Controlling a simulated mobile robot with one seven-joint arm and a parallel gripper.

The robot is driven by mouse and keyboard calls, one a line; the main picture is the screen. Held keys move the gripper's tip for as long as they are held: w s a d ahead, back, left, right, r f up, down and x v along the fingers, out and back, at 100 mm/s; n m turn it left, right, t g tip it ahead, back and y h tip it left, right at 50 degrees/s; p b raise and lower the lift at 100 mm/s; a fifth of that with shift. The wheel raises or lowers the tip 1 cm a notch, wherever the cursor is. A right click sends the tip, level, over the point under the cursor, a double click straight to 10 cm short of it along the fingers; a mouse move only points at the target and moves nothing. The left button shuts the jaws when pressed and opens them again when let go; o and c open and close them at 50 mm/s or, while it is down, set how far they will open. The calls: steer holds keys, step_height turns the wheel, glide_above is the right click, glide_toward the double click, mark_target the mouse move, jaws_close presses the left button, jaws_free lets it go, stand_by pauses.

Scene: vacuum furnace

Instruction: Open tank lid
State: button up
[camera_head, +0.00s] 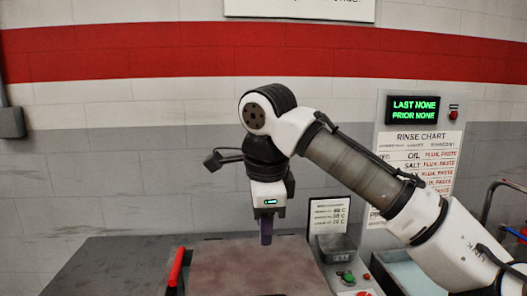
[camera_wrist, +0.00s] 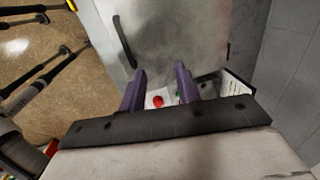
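The tank's flat, brownish-grey lid (camera_head: 255,268) lies in the lower middle of the head view and looks closed. A red bar handle (camera_head: 176,268) stands at its left edge. My gripper (camera_head: 267,232) points down above the lid's far part, right of the handle and apart from it. In the wrist view, my gripper's two purple fingers (camera_wrist: 161,82) are spread with nothing between them. A pale grey surface (camera_wrist: 175,35), probably the lid, lies beyond them. A dark bar (camera_wrist: 125,40) runs along its left side; I cannot tell whether it is the same handle.
A control box with a green button (camera_head: 347,277) and a small printed sign (camera_head: 328,215) stand right of the lid. A red button (camera_wrist: 158,101) shows between the fingers in the wrist view. A lit display (camera_head: 414,108) and rinse chart (camera_head: 425,160) are at right. The wall is behind.

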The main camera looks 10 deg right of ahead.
step_height(320, 180, up, 14)
steer(key=w+p, duration=0.1)
steer(key=p, duration=0.1)
steer(key=shift+w+f, duration=0.25)
steer(key=shift+w, duration=0.15)
stand_by(0.9)
stand_by(0.5)
